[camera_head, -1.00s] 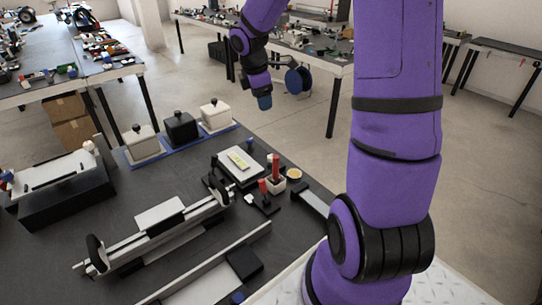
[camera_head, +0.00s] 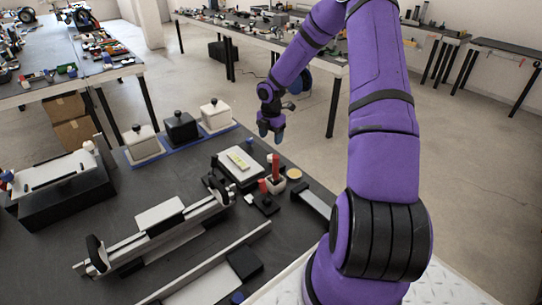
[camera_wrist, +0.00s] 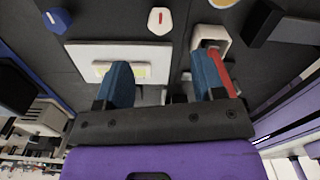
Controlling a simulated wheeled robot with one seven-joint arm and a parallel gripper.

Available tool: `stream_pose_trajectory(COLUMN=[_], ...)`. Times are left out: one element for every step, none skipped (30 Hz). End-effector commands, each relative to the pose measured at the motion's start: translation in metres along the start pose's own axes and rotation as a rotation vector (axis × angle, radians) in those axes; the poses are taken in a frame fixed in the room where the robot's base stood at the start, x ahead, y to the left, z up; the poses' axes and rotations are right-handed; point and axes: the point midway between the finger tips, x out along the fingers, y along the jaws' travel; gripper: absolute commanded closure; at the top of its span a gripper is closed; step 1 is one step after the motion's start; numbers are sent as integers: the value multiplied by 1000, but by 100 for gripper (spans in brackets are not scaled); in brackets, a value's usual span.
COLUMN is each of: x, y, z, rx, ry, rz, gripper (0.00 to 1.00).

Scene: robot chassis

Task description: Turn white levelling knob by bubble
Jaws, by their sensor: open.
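The plate (camera_wrist: 80,52) bears a yellow-green bubble vial (camera_head: 238,160), partly hidden by a finger in the wrist view. My gripper (camera_head: 271,134) is open and empty, pointing down above and behind the plate. Its blue fingers (camera_wrist: 163,85) stand apart, touching nothing that I can see.
A white cup (camera_head: 277,185) holding a red-handled item stands right of the plate. Lidded boxes (camera_head: 181,130) stand on a blue strip at back left.

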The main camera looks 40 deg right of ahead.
Motion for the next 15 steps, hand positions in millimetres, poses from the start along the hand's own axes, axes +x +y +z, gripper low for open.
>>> stream_pose_trajectory(x=[8, 13, 21, 26, 32, 39, 44, 50, 56, 61, 66, 71, 75, 78, 82], y=[0, 0, 0, 0, 0, 0, 0, 0, -1, -1, -1, 0, 0, 0, 0], z=[-1, -1, -1, -1, -1, -2, -2, -1, -1, -1, -1, -1, -1, -1, -1], rx=[-1, -1, -1, -1, 0, -1, -2, -2, 0, 1, 0, -1, 0, 1, 1], ry=[1, 2, 3, 2, 2, 3, 3, 2, 2, 2, 2, 1, 1, 1, 0], rz=[-2, -3, -3, -3, -3, -4, -3, -2, -3, -4, -3, -2, -2, -2, -2], gripper=[37, 37, 37, 37, 37, 37, 37, 37, 37, 37, 37, 37, 37, 37, 37])
